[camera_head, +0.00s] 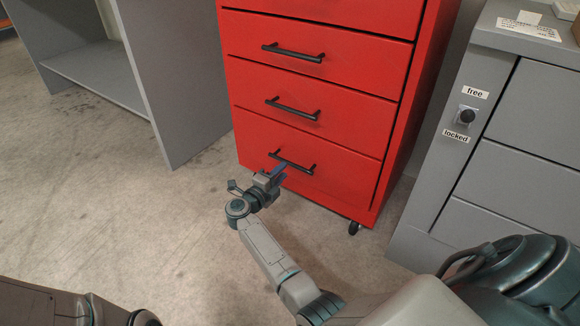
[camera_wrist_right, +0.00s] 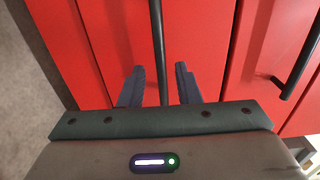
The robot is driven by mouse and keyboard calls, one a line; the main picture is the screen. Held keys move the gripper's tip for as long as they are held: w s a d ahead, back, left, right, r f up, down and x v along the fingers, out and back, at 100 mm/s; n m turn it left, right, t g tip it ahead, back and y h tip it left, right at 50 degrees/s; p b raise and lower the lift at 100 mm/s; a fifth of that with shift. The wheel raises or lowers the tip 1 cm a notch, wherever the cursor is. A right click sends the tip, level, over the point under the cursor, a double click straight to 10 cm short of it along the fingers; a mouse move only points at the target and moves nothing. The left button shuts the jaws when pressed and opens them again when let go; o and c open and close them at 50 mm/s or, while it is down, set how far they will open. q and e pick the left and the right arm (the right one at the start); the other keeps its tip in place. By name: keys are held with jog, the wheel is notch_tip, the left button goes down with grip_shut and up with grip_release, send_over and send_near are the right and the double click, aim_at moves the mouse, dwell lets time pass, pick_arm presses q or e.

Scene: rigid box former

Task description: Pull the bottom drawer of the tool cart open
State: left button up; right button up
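The red tool cart (camera_head: 395,130) stands upright in the middle of the head view. Its bottom drawer (camera_head: 335,178) has a black bar handle (camera_head: 305,168) and looks flush with the drawers above. My right gripper (camera_head: 277,172) is at the left part of this handle. In the right wrist view, the handle bar (camera_wrist_right: 158,45) runs between the two dark fingers of the right gripper (camera_wrist_right: 158,85). The fingers are apart, with a gap on each side of the bar. My left gripper is outside the view; only part of the left arm shows at the bottom left.
A grey cabinet (camera_head: 525,130) with a lock knob labelled free and locked stands right of the cart. A grey shelf unit (camera_head: 165,70) stands to the left. The concrete floor (camera_head: 110,220) in front of the cart is clear apart from my arms. A caster (camera_head: 354,228) shows under the cart.

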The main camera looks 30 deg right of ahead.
aim_at(297, 157)
jog(key=shift+b+x, duration=1)
jog(key=shift+x, duration=1.85)
jog(key=shift+c, duration=0.4)
grip_shut()
